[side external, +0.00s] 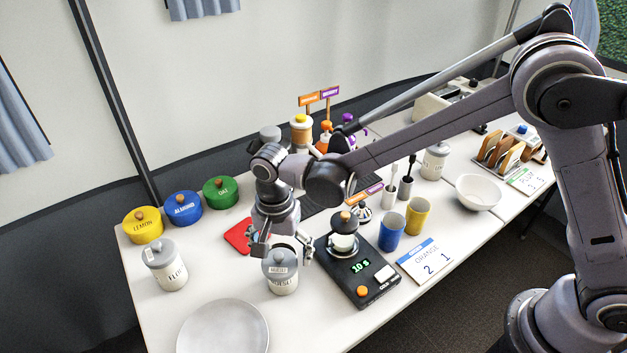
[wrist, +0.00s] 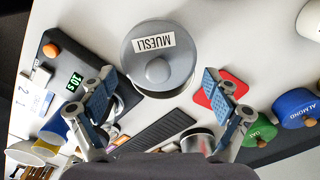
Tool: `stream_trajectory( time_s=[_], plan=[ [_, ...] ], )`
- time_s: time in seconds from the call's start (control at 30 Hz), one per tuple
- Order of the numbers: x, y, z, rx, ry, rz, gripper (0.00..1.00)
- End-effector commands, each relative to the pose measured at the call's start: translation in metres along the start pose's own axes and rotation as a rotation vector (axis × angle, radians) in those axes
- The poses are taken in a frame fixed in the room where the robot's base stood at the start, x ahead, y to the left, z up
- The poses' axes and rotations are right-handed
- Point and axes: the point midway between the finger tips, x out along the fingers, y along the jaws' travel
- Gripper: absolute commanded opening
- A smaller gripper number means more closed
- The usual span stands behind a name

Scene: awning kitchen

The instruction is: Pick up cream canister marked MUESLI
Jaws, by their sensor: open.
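The cream canister marked MUESLI (side external: 281,280) stands upright on the table, with a grey knobbed lid. In the wrist view its round lid (wrist: 158,58), with a white MUESLI label, lies ahead of and between my fingers. My gripper (side external: 280,246) is open and empty, pointing down just behind and above the canister in the side view. In the wrist view the two blue-padded fingers of my gripper (wrist: 162,100) are spread wide. I cannot tell whether a finger touches the canister.
A black scale (side external: 358,270) stands close right of the canister. A red mat (side external: 238,237) lies to the left behind. A FLOUR canister (side external: 164,264), a grey plate (side external: 222,328), and yellow, blue (side external: 183,207) and green tins stand left. Blue and yellow cups (side external: 391,231) stand right.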

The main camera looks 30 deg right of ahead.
Motion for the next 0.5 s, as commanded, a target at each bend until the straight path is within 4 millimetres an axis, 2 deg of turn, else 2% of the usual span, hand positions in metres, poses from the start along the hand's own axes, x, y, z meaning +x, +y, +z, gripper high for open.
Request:
stream_trajectory(
  time_s=[0.17,0.5],
  plan=[
    [0.01,0.0,0.0,0.0,0.0,0.0,0.89],
    [0.053,-0.003,0.001,-0.001,0.0,-0.001,0.89]
  ],
)
